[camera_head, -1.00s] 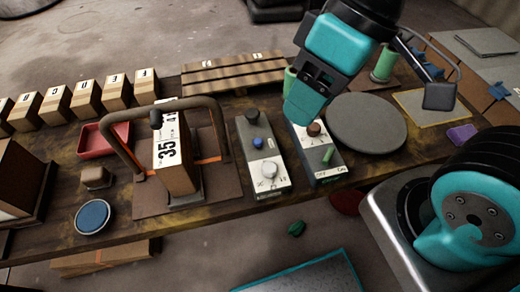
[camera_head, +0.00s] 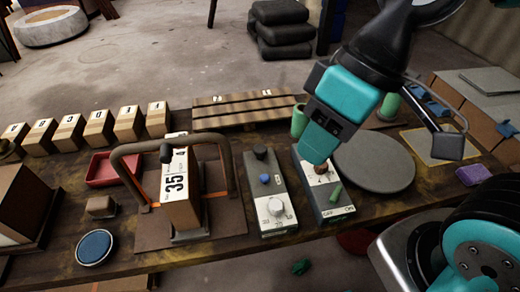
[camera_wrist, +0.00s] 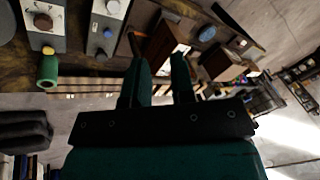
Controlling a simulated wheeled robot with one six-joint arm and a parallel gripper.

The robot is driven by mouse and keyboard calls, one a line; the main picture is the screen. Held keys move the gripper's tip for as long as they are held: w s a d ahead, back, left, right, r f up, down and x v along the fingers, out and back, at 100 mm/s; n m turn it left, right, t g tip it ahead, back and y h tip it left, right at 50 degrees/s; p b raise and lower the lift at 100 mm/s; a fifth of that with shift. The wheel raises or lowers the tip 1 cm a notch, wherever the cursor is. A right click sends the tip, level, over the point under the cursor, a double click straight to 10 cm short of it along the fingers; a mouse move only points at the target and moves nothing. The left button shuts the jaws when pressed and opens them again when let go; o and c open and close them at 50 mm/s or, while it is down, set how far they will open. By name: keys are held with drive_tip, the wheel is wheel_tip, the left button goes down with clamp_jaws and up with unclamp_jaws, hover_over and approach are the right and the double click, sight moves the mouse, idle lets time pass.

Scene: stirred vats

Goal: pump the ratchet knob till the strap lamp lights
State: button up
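A block marked 35 (camera_head: 180,192) stands on a brown plate (camera_head: 222,212) under a grey arched frame (camera_head: 228,165). Bits of orange strap (camera_head: 213,193) show beside it. A black knob (camera_head: 166,153) sits by the arch at the block's top; I cannot tell if it is the ratchet knob. A grey control box (camera_head: 265,185) has black, blue and white knobs. A second box (camera_head: 325,203) has a brown knob (camera_head: 320,168) and a green lever. No lit strap lamp can be made out. My gripper (camera_head: 318,155) appears just above the brown knob; its fingers (camera_wrist: 160,62) are apart and empty.
A round grey disc (camera_head: 374,163) and a green cylinder (camera_head: 299,121) stand near my gripper. A red tray (camera_head: 107,170), a blue disc (camera_head: 94,247) and a row of wooden blocks (camera_head: 98,129) lie left. A slatted wooden rack (camera_head: 245,113) is behind.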

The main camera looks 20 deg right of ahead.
clamp_jaws()
idle(1.4)
